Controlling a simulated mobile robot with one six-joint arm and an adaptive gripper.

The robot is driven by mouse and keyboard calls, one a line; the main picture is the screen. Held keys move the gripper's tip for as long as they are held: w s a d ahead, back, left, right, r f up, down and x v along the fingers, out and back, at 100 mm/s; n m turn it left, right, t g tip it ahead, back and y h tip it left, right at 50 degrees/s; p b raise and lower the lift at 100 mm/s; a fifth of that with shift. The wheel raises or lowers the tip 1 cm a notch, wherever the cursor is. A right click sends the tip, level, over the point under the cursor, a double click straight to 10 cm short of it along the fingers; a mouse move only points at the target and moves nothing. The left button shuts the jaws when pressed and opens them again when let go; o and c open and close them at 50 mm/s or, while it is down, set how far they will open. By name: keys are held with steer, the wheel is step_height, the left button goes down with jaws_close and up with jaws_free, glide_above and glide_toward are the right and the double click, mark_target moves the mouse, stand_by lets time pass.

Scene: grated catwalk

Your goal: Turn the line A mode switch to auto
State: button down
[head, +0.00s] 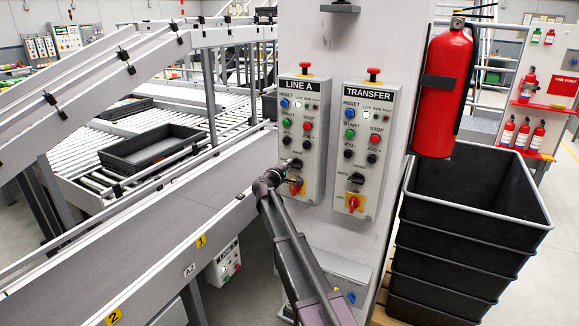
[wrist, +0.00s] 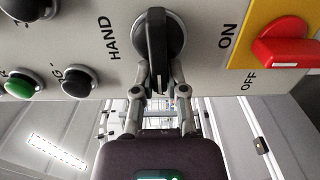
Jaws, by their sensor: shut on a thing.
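The LINE A panel (head: 301,130) is on the left of the column face. Its black mode switch (wrist: 156,45) shows large in the wrist view, with the word HAND to its left. No AUTO label shows there. My gripper (wrist: 158,78) is shut on the knob, one finger on each side. In the head view my gripper (head: 284,170) is at the lower left of the panel and covers much of the switch.
A red and yellow isolator (head: 296,187) is just below the switch and shows at right in the wrist view (wrist: 285,45). Push buttons (wrist: 77,82) are on the other side. The TRANSFER panel (head: 368,145) is to the right. A conveyor (head: 190,205) runs at left.

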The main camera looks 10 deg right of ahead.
steer(key=shift+d, duration=0.3)
steer(key=c, duration=0.7)
jaws_free()
steer(key=shift+a, duration=0.15)
steer(key=shift+s+a, duration=0.15)
steer(key=shift+s, duration=0.05)
steer(key=v, duration=1.1)
steer(key=shift+s, duration=0.2)
